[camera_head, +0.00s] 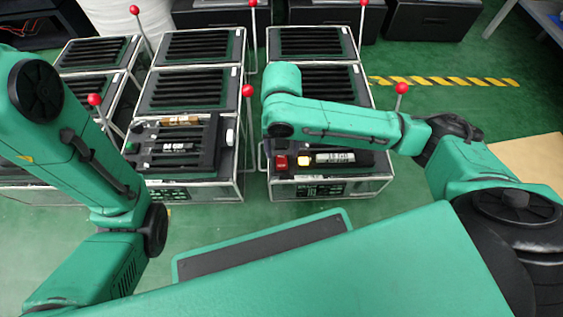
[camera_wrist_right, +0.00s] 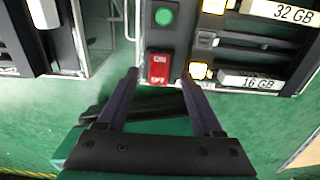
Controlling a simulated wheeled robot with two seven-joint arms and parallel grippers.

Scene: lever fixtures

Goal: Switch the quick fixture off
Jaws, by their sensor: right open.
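The near fixture in the middle right of the head view (camera_head: 330,190) carries a red rocker switch (camera_head: 281,162) at its front left corner. In the right wrist view the red switch (camera_wrist_right: 159,68) shows ON above and OFF below. I cannot tell which side is pressed. My right gripper (camera_wrist_right: 159,76) is open and empty, its fingertips to the left and right of the switch's lower part. Contact cannot be told. In the head view my right arm hides most of this gripper. My left arm shows at the left, but its gripper is out of view.
A green button (camera_wrist_right: 164,17) sits above the switch. Labelled memory sticks (camera_wrist_right: 252,82) lie in slots to the right. Another fixture (camera_head: 190,188) stands to the left. Levers with red balls (camera_head: 401,88) rise beside the fixtures. Green floor lies open in front.

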